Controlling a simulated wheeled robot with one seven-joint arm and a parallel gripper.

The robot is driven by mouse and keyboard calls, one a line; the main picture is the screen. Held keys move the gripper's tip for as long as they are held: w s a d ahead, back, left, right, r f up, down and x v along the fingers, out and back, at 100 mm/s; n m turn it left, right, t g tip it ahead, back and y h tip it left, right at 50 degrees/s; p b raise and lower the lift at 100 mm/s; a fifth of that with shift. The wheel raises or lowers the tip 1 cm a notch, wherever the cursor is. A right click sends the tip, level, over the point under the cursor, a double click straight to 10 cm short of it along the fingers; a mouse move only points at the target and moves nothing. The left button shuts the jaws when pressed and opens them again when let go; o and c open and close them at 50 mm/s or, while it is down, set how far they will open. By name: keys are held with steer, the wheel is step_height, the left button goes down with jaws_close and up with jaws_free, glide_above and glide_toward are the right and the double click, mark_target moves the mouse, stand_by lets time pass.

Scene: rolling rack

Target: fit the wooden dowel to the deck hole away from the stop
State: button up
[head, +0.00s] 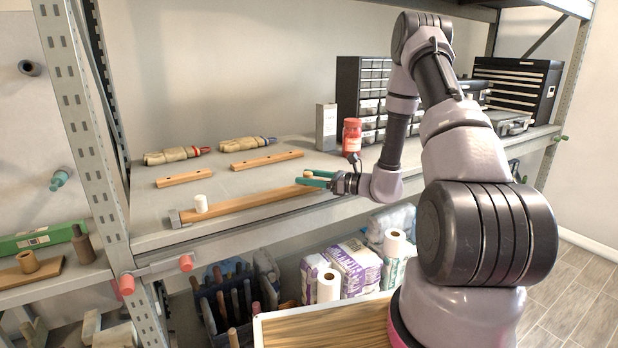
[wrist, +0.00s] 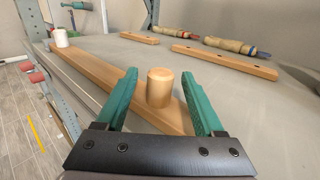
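The wooden dowel (wrist: 160,88) is a short pale cylinder standing upright at the near end of a long wooden deck (wrist: 92,72). In the head view the dowel (head: 308,175) is small, at the right end of the deck (head: 250,201). My gripper (wrist: 159,74) has green fingers on either side of the dowel, with a gap on both sides; it is open. In the head view my gripper (head: 314,179) reaches in from the right. Whether the dowel's foot sits in a hole is hidden. A small stop (head: 174,218) is at the deck's left end.
A white cylinder (head: 201,203) stands on the deck near the stop. Behind lie two drilled wooden strips (head: 184,178) (head: 267,160) and two bundled rolls (head: 171,156) (head: 246,143). A red jar (head: 352,136) stands behind my gripper. Grey shelf surface between them is clear.

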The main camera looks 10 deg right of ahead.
steer(key=v, duration=1)
steer(key=shift+s+d, duration=0.25)
steer(key=shift+d, duration=0.1)
steer(key=s+a+r+n+g+h, duration=0.2)
steer(key=s+a+r+n+g, duration=0.25)
steer(key=s+r+n, duration=0.2)
steer(key=s+a+r+n+g+h, duration=0.1)
steer(key=s+a+r+n+g, duration=0.4)
steer(key=r, duration=0.3)
steer(key=s+d+r+n+t+h, duration=0.3)
steer(key=s+r+n+h, duration=0.1)
steer(key=s+r+h, duration=0.1)
steer(key=s+d+r+n+t+h, duration=0.3)
steer(key=s+r+n+h, duration=0.2)
steer(key=s+r, duration=0.2)
steer(key=shift+r+t, duration=0.35)
steer(key=shift+r, duration=0.6)
steer(key=shift+s, duration=0.15)
